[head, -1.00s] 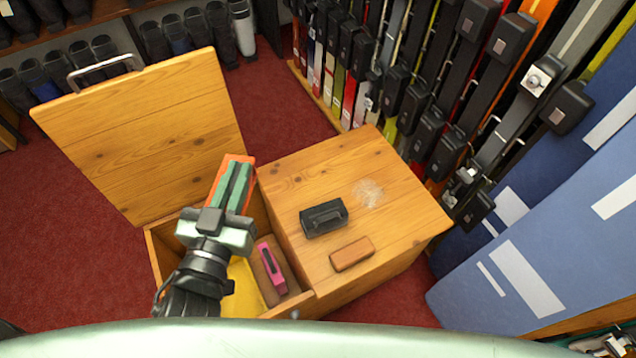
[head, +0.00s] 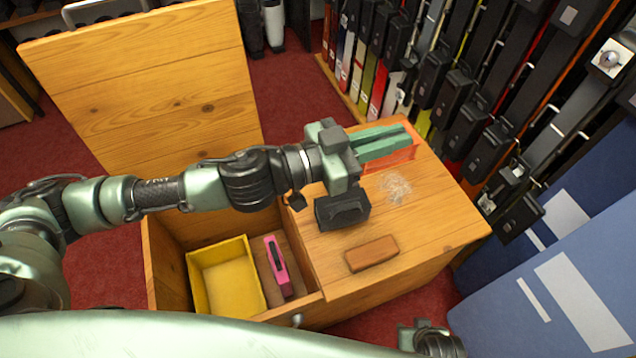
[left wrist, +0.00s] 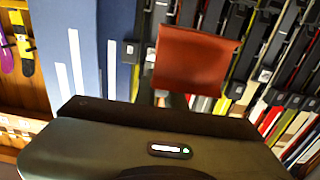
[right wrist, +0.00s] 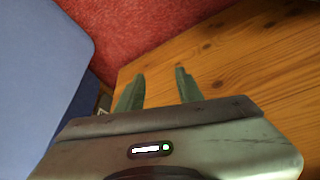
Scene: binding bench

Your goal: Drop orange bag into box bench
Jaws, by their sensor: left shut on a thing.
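The orange bag (head: 402,160) is between the green fingers of my left gripper (head: 404,140), which is shut on it. In the head view they show over the back of the bench's closed wooden top. The bag also shows as an orange-red panel in the left wrist view (left wrist: 194,62). The box bench (head: 440,222) has its left compartment open, with the hinged lid (head: 140,90) raised. My left arm crosses over that compartment and hides its back part. My right gripper (right wrist: 157,88) is open and empty near a wooden surface in the right wrist view.
Inside the compartment are a yellow tray (head: 194,280) and a pink tool (head: 278,268). A black block (head: 342,210) and a brown block (head: 372,254) lie on the closed top. Racks of skis stand behind, and blue panels (head: 545,315) stand at right.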

